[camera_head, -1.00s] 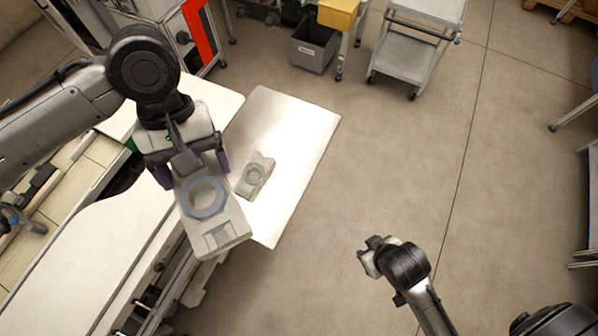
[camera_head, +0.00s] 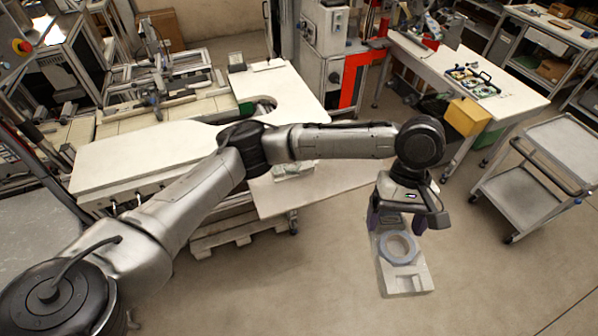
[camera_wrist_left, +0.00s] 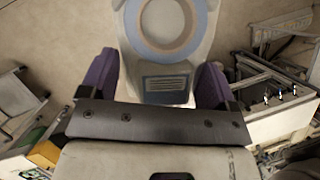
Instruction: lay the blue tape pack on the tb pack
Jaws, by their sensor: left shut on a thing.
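The blue tape pack (camera_head: 397,248), a pale grey pack with a blue ring on it, hangs over open floor right of centre in the head view. My left gripper (camera_head: 397,224), with purple fingers, is shut on its near end. In the left wrist view the pack (camera_wrist_left: 165,84) lies between the purple fingers (camera_wrist_left: 160,78), its blue ring cut off at the top edge. A second pale pack (camera_head: 293,169), probably the tb pack, lies on the white table (camera_head: 345,183); my left forearm hides much of it. My right gripper is out of view.
A grey cart (camera_head: 545,165) stands at the right, and a yellow bin (camera_head: 467,117) hangs by a white workbench (camera_head: 515,95). A long white counter (camera_head: 150,155) runs at the left. The floor around the held pack is clear.

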